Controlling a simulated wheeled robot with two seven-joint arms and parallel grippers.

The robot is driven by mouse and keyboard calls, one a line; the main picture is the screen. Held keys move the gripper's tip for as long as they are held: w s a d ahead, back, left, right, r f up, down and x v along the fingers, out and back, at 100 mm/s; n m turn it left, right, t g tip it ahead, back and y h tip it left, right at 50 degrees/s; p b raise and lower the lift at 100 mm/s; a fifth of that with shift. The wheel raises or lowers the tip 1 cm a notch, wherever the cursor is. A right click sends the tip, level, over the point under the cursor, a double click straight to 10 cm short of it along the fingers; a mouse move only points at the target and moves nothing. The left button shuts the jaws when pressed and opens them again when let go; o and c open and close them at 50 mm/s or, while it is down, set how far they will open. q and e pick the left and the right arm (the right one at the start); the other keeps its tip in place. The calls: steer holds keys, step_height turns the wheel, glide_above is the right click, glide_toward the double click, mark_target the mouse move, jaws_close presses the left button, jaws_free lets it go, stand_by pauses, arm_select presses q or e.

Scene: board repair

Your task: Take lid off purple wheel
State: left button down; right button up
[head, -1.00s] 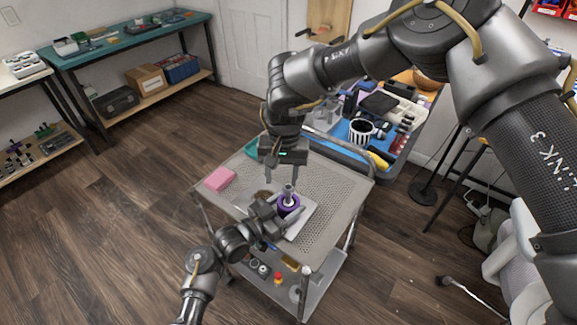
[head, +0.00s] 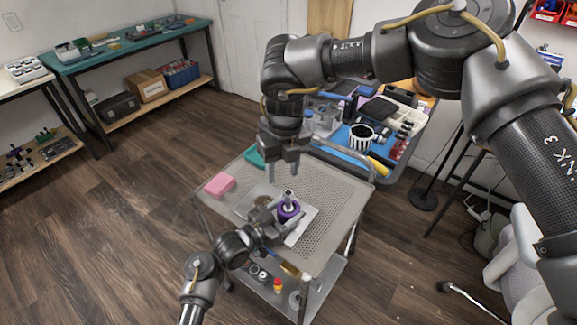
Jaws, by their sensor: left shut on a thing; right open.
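The purple wheel (head: 288,210) stands on a pale board (head: 305,226) on the cart's perforated top, with a grey metal piece (head: 289,196) standing up at its centre. I cannot tell whether that piece is the lid. My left gripper (head: 276,214) comes in low from the front left and is shut on the purple wheel at its side. My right gripper (head: 283,172) hangs above and behind the wheel, fingers pointing down, open and empty, apart from the grey piece.
A pink block (head: 220,185) lies on the left of the cart top (head: 335,200), whose right side is clear. A teal item (head: 253,156) lies at its back edge. Behind stands a blue-topped cart with a striped cup (head: 361,137) and tools. Small parts sit on the lower shelf.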

mark_target(289, 195)
steer(key=m, duration=0.4)
steer(key=d+m, duration=0.1)
steer(key=m, duration=0.7)
steer(key=shift+w+d+r+h, duration=0.15)
steer(key=shift+r+h, duration=0.05)
steer(key=shift+h, duration=0.1)
steer(key=shift+f, duration=0.1)
steer(key=shift+f, duration=3.9)
steer(key=shift+c, duration=0.5)
jaws_close()
steer(key=n, duration=0.6)
steer(key=shift+r, duration=0.15)
